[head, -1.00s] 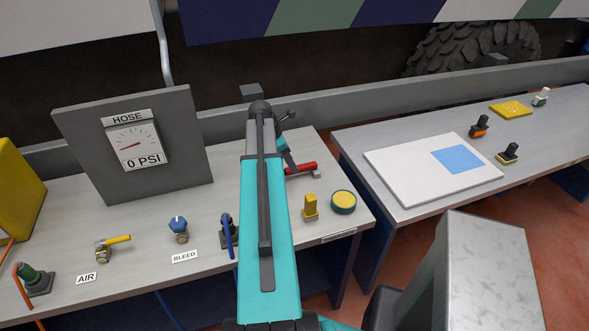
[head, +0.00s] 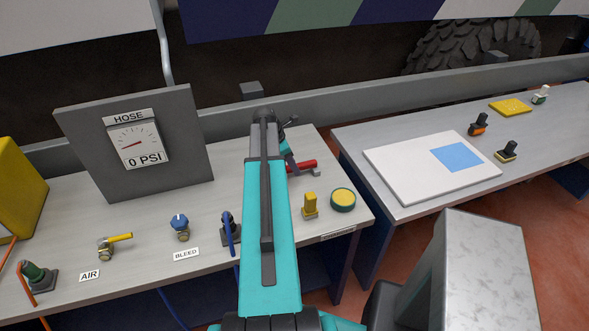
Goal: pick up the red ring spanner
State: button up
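A red bar-like thing (head: 302,166), which I take to be the red ring spanner, shows at the back right of the left bench (head: 351,213). Its left part is hidden behind my arm. A small grey piece shows by its right end. My gripper (head: 288,140) is partly visible just beyond my teal arm, close to the red piece on its upper left. The arm hides most of the gripper, so its fingers cannot be made out. I cannot tell whether it touches the red piece.
A yellow block (head: 310,204) and a round yellow-topped green part (head: 343,199) stand right of my arm. A blue-handled fitting (head: 229,232), a blue knob (head: 180,227) and a yellow-handled valve (head: 115,244) stand left. A gauge panel (head: 185,150) rises behind. The right bench holds a white board (head: 400,180).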

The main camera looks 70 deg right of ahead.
grip_shut()
jog(key=shift+r, duration=0.2)
notch_tip(320, 180, up, 10)
jog(key=b, duration=0.3)
jog(key=shift+f, duration=0.15)
dwell(0.5)
dwell(0.5)
